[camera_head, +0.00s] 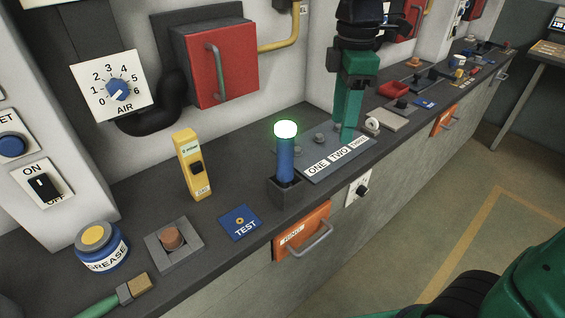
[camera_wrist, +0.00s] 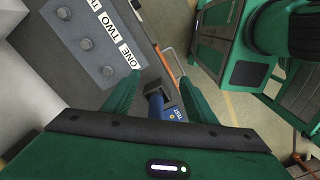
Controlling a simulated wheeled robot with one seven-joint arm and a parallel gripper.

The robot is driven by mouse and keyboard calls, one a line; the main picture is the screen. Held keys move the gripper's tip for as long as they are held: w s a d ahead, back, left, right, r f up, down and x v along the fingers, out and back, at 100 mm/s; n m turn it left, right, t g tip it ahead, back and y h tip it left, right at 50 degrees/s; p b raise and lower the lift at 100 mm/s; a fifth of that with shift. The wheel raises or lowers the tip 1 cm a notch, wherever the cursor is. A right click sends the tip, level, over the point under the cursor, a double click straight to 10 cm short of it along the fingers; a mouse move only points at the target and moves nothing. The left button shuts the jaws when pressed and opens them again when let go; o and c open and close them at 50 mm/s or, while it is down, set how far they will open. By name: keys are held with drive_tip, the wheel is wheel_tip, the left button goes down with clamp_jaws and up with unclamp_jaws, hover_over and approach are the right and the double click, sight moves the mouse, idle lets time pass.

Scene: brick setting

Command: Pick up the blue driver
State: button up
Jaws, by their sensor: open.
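The blue driver (camera_head: 285,160) appears to be the upright blue cylinder with a glowing white-green top. It stands in a small dark grey holder (camera_head: 285,190) near the bench's front edge. My gripper (camera_head: 347,134) is open and empty, pointing down over the grey ONE TWO panel (camera_head: 325,160), to the right of the driver and apart from it. In the wrist view, my green fingers (camera_wrist: 157,76) are spread. The dark holder (camera_wrist: 154,89) and part of the blue driver (camera_wrist: 156,104) show between them; the gripper's body hides the rest.
A yellow tool (camera_head: 192,165) stands behind and left of the driver. A blue TEST plate (camera_head: 240,223), a brown button (camera_head: 172,238) and a GREASE tub (camera_head: 103,247) lie further left. An orange drawer (camera_head: 300,232) with a handle sits below. A red wall box (camera_head: 215,65) juts out behind.

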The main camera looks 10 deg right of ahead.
sight(285, 154)
drive_tip(key=a+n, duration=0.2)
drive_tip(key=a, duration=0.2)
drive_tip(key=a+r+n, duration=0.1)
drive_tip(key=a+n, duration=0.1)
drive_tip(key=a, duration=0.2)
drive_tip(key=a+r+n, duration=0.1)
drive_tip(key=a+n, duration=0.2)
drive_tip(key=shift+w+a, duration=0.25)
drive_tip(key=shift+a, duration=0.15)
drive_tip(key=shift+a+f, duration=0.1)
drive_tip(key=shift+a, duration=0.15)
drive_tip(key=shift+n, duration=0.3)
wheel_tip(285, 154, down, 5)
drive_tip(key=f, duration=0.4)
drive_tip(key=shift+s+d+f, duration=0.2)
drive_tip(key=shift+s+d, duration=0.1)
drive_tip(key=shift+d, duration=0.05)
drive_tip(key=shift+f, duration=0.55)
drive_tip(key=shift+c, duration=0.7)
clamp_jaws()
